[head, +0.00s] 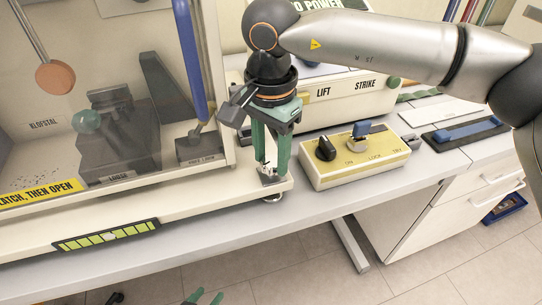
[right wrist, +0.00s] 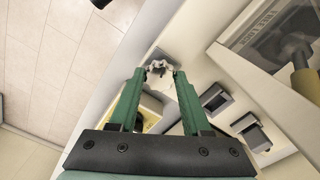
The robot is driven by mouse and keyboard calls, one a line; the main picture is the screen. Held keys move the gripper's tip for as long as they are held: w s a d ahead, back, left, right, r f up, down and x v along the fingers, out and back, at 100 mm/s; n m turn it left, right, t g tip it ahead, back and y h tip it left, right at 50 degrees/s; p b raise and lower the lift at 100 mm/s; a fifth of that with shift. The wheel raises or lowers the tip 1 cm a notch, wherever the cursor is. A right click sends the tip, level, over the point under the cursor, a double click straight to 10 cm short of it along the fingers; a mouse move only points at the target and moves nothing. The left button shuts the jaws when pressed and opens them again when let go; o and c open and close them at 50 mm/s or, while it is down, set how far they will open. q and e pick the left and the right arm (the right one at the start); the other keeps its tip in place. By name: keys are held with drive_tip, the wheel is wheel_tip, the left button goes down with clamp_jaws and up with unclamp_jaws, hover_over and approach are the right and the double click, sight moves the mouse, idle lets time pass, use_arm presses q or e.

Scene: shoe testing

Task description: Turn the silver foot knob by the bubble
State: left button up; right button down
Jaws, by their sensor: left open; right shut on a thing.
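The silver foot knob (right wrist: 159,69) shows between my right fingertips in the right wrist view. It has a notched rim and sits at the corner of the cream base of the cabinet. My right gripper (head: 270,178) points down at that corner in the head view, its green fingers shut on the knob. A silver foot (head: 273,198) shows just under the base edge there. I cannot make out the bubble; the gripper may hide it. My left gripper (head: 204,298) is at the bottom edge of the head view, open and empty, only its green fingertips showing.
A yellow-topped control box (head: 355,157) with a black knob and a blue-handled switch stands just right of my right gripper. The clear-fronted cabinet (head: 100,100) is to the left. A green-barred panel (head: 106,235) is on the base front. Open floor lies before the bench.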

sight(271, 161)
drive_tip(key=shift+m, duration=0.4)
drive_tip(key=shift+c, duration=1.8)
unclamp_jaws()
wheel_tip(271, 161, up, 13)
drive_tip(key=shift+f+p, duration=0.2)
drive_tip(key=shift+p, duration=0.15)
